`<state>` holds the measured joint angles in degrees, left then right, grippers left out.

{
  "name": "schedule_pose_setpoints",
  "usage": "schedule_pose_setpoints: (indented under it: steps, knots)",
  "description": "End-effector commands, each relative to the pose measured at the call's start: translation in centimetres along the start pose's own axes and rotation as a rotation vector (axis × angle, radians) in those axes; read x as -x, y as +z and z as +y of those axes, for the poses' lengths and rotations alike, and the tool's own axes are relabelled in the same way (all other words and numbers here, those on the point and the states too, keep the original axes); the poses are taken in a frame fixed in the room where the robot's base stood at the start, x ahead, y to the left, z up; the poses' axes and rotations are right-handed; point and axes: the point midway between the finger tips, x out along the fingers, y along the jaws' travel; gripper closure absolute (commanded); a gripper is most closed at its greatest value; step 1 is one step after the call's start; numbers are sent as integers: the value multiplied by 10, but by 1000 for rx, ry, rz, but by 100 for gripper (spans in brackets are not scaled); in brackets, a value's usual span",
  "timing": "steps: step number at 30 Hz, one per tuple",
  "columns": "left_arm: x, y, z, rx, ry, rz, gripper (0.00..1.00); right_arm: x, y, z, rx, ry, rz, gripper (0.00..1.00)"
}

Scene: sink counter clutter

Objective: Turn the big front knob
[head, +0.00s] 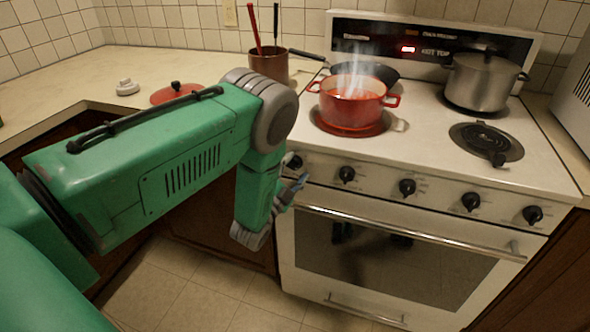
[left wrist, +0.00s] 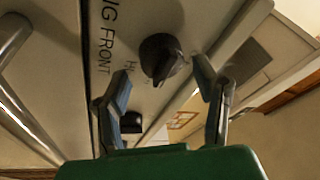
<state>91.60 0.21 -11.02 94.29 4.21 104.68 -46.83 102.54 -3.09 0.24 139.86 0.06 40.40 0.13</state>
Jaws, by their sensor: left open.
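The big front knob (left wrist: 162,58) is black and round with a raised grip bar, on the white stove panel beside lettering that reads "IG FRONT". In the head view it appears to be the leftmost knob (head: 294,161), partly hidden by my left arm. My left gripper (head: 292,188) is open and empty, just in front of and below that knob. In the left wrist view its two fingers (left wrist: 163,72) stand apart, one to each side of the knob in the picture. I cannot tell whether they touch it. My right gripper is out of view.
A steaming red pot (head: 352,103) sits on the front left burner, with a dark pan (head: 380,72) behind. A steel lidded pot (head: 480,82) stands back right. Several other knobs (head: 407,187) line the panel. The oven handle (head: 410,233) sticks out below.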

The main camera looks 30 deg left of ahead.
Motion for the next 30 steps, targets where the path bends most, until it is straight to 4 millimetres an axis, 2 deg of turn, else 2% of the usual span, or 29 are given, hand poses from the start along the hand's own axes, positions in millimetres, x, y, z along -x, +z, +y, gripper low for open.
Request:
schedule_pose_setpoints:
  steps: [8, 11, 12, 13, 30]
  knots:
    - [-1, 9, -1, 7, 0, -4, 45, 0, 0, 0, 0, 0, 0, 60]
    - [-1, 8, -1, 6, 0, -4, 77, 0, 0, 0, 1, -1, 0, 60]
    - [-1, 7, -1, 5, 0, -4, 91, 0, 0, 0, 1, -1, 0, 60]
    - [-1, 6, -1, 4, 0, -4, 94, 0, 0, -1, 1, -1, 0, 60]
    - [-1, 0, 1, 31, -7, 3, 94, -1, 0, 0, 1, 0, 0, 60]
